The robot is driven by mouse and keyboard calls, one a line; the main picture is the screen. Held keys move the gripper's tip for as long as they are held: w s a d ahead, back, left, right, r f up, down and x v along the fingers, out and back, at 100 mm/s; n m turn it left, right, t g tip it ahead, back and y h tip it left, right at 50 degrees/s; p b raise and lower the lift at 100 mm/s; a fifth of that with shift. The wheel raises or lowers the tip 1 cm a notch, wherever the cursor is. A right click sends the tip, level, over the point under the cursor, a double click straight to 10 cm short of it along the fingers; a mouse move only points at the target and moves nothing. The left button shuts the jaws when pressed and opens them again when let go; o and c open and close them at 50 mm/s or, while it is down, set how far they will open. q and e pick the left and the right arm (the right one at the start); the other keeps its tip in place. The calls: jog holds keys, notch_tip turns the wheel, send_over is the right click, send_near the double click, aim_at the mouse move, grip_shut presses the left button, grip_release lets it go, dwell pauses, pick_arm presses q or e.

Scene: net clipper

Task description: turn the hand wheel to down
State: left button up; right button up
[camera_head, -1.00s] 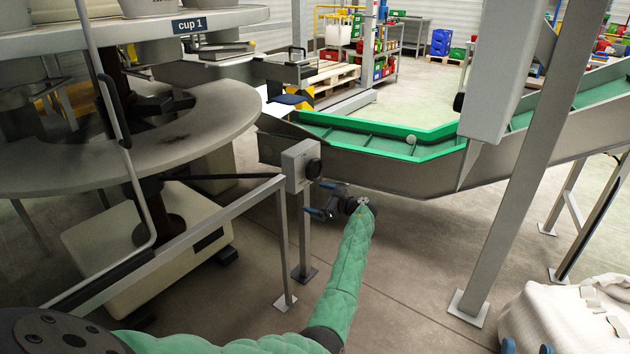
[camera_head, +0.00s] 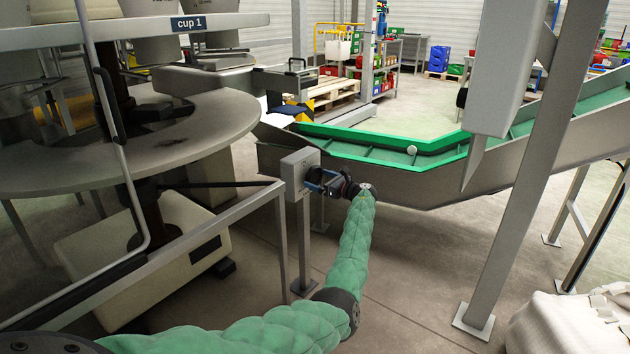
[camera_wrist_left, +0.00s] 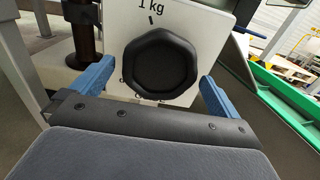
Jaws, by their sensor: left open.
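The hand wheel (camera_wrist_left: 160,65) is a black, many-sided knob on the front of a pale box (camera_wrist_left: 205,22). The panel above it reads "1 kg" with a short black tick; I cannot make out a pointer on the knob. In the head view the box (camera_head: 297,168) stands on a post, and my gripper largely hides the wheel. My left gripper (camera_head: 314,181) is open in front of the wheel. In the left wrist view, the blue fingers of the left gripper (camera_wrist_left: 155,78) stand left and right of the wheel, apart from it. My right gripper is out of view.
A grey frame rail (camera_head: 215,228) runs left of the post. A round grey table (camera_head: 215,125) stands at the left. A green-edged conveyor (camera_head: 390,150) lies behind the gripper. A grey upright (camera_head: 520,185) and a white bag (camera_head: 565,325) are at the right.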

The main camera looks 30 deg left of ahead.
pick_arm(q)
jog(key=shift+w+a, duration=0.1)
jog(key=shift+a, duration=1.15)
jog(key=shift+c, duration=0.4)
jog(key=c, duration=0.8)
